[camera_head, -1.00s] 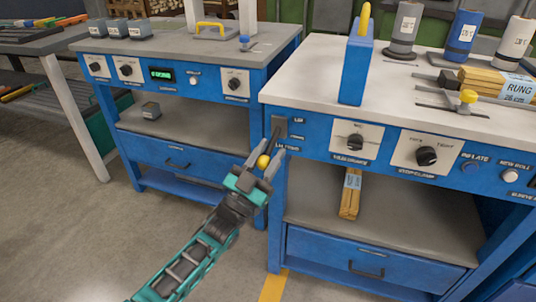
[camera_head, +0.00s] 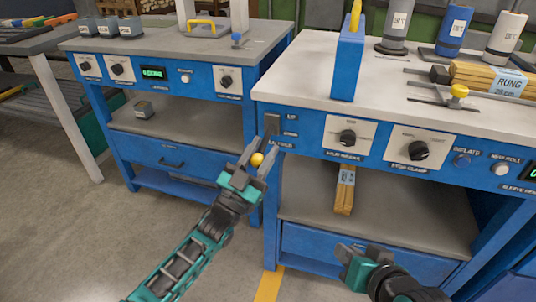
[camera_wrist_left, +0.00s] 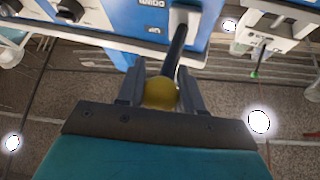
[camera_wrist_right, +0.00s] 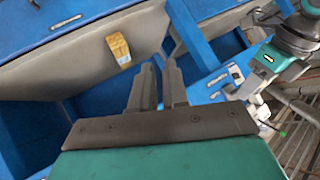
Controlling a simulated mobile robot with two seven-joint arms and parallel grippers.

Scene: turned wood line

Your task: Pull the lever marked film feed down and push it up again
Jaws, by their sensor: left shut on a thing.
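The lever is a dark rod with a yellow ball knob (camera_head: 257,159), coming out of a grey slot plate (camera_head: 272,124) at the left end of the right bench's front. It slants out and down from the plate. Its small label is not clearly readable. My left gripper (camera_head: 256,158) is shut on the knob, one finger on each side. In the left wrist view the knob (camera_wrist_left: 160,93) sits between the fingers, with the rod (camera_wrist_left: 176,52) running to the plate. My right gripper (camera_wrist_right: 158,66) is empty, fingers slightly apart, low in front of the right bench.
The right bench front carries two dark rotary knobs (camera_head: 347,137) (camera_head: 418,150) and push buttons. A wooden bundle (camera_head: 344,190) lies on its lower shelf, above a drawer (camera_head: 350,247). A second blue bench (camera_head: 180,125) stands to the left. Floor between them is clear.

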